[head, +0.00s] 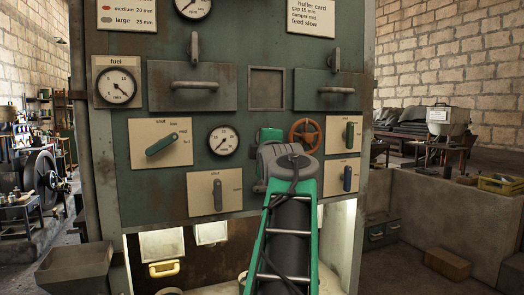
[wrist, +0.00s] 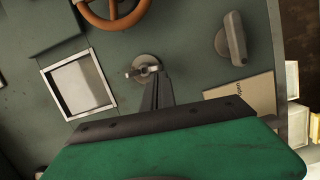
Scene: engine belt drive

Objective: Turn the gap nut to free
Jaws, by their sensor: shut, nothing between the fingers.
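The gap nut, which I take to be the small metal wing nut on a round boss (wrist: 146,65), is on the green panel in the wrist view. My gripper (wrist: 154,78) reaches up to it with its dark fingers closed together. The fingertips overlap the nut's lower edge in the picture; I cannot tell whether they touch it. Nothing shows between the fingers. In the head view my arm reaches to the panel's lower middle and hides the nut and the fingertips.
An orange handwheel (head: 305,135) is close by; it also shows in the wrist view (wrist: 115,14). Levers stand out nearby, one in the wrist view (wrist: 232,38) and one left of my arm (head: 217,195). A huller card (head: 311,18) reads gap 15 mm, damper mid, feed slow.

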